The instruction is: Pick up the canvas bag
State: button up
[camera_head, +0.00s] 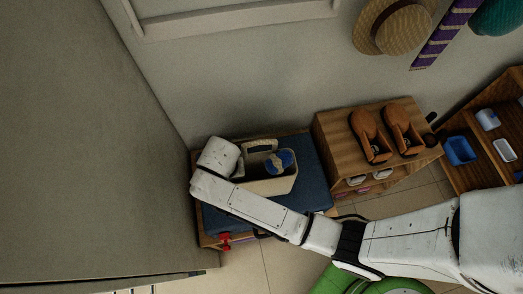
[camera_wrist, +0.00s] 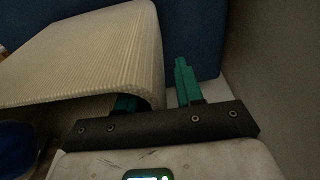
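The canvas bag (camera_head: 270,186) is a beige, open-topped bag standing on the blue cushion of a low wooden bench, with a handle at its back and a blue-and-white item inside. In the wrist view its woven canvas (camera_wrist: 85,60) fills the upper left. My gripper (camera_wrist: 155,92) has two teal fingers, set apart. The right finger stands clear beside the bag; the left finger is mostly hidden behind the canvas, whose right edge lies between the fingers. In the head view my wrist is over the bag's left end and the fingers are hidden.
The blue cushion (camera_head: 312,176) lies beneath the bag, with a wall close behind and on the left. A red item (camera_head: 225,240) is at the bench's front. A wooden cabinet (camera_head: 335,135) with brown shoes (camera_head: 372,135) stands to the right, then a shelf with a blue bin (camera_head: 459,150).

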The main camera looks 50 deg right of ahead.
grip_shut()
dwell(0.3)
dwell(1.1)
